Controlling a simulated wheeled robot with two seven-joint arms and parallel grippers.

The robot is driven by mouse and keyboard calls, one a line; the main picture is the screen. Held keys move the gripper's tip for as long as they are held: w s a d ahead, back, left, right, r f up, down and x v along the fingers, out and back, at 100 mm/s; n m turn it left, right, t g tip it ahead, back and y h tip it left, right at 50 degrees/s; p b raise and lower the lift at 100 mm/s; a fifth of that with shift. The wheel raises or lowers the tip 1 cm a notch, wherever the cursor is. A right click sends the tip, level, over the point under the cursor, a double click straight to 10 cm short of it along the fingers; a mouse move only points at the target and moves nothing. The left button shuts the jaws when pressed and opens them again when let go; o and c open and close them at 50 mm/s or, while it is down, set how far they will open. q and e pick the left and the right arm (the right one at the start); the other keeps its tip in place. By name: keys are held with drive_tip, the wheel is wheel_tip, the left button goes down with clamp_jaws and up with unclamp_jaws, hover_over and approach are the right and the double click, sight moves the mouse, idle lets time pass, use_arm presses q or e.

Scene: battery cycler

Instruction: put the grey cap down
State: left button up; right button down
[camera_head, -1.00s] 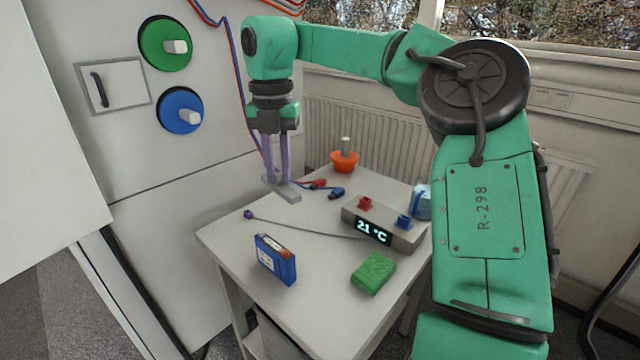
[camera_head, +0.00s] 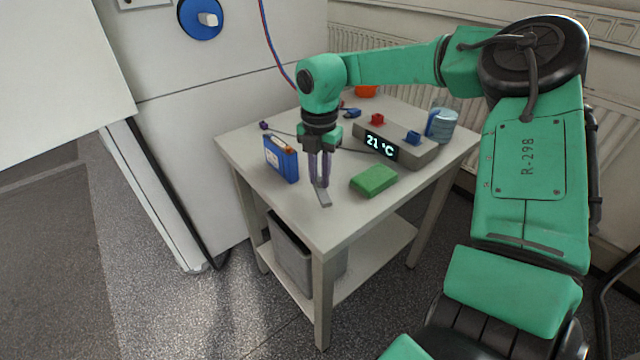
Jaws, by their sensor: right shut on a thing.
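The grey cap (camera_head: 323,197) is a small flat grey bar. My right gripper (camera_head: 320,182) points straight down and is shut on it. The cap is at the near part of the white table (camera_head: 305,212), between the blue battery and the green block. I cannot tell whether its underside touches the table top. My left gripper is not in view.
A blue battery (camera_head: 281,160) stands left of the gripper, and a green block (camera_head: 374,180) lies to the right. Behind are a grey box with a temperature display (camera_head: 395,148) and a jar (camera_head: 442,126). A grey bin (camera_head: 292,255) sits below. The table's near corner is clear.

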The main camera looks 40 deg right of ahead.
sight(320, 179)
wheel_tip(320, 179, down, 3)
drive_tip(key=shift+r, duration=0.1)
drive_tip(key=shift+f+b, duration=0.25)
drive_tip(key=shift+b, duration=0.05)
drive_tip(key=c, duration=0.8)
unclamp_jaws()
drive_tip(key=shift+r, duration=0.1)
wheel_tip(320, 179, up, 12)
drive_tip(key=shift+r+p, duration=0.2)
drive_tip(key=shift+p, duration=0.2)
